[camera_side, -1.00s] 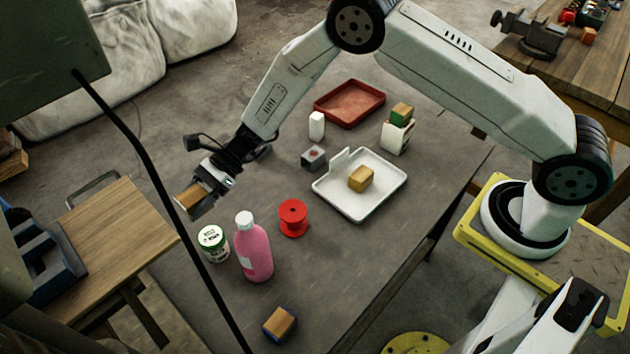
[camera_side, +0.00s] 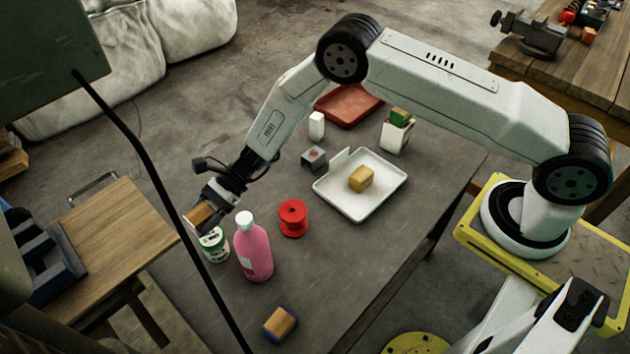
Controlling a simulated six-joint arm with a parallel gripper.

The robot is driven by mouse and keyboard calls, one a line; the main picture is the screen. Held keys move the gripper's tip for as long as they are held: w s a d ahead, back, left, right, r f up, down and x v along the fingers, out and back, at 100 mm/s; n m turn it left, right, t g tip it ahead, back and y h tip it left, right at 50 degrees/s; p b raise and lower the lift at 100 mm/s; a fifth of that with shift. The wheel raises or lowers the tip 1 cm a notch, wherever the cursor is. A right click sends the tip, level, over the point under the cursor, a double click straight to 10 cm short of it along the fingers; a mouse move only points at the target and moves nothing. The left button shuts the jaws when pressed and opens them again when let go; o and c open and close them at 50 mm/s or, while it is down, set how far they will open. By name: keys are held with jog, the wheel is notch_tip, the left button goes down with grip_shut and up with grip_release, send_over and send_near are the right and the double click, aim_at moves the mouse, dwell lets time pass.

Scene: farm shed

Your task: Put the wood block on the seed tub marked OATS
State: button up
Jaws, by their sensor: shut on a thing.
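My gripper (camera_side: 205,213) is shut on a wood block (camera_side: 199,216) and holds it in the air at the left end of the grey table. A small white tub with green markings (camera_side: 214,250) stands just below the gripper in the picture. The gripper and block hide part of its top, and its lettering is too small to read. The block looks higher than the tub; I cannot tell whether they touch.
A pink bottle (camera_side: 253,252) and a red spool (camera_side: 293,218) stand right of the tub. A white tray (camera_side: 340,206) holds another wood block (camera_side: 361,179). A blue-ended block (camera_side: 280,323) lies at the front. A white container (camera_side: 396,138) and a red tray (camera_side: 350,108) are farther back.

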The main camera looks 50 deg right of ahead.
aim_at(210, 236)
jog(key=shift+f, duration=2.05)
jog(key=o, duration=1.3)
jog(key=shift+f, duration=0.15)
jog(key=shift+c, duration=0.2)
jog(key=shift+d+r, duration=0.1)
jog(key=shift+r, duration=0.1)
jog(key=v, duration=1.2)
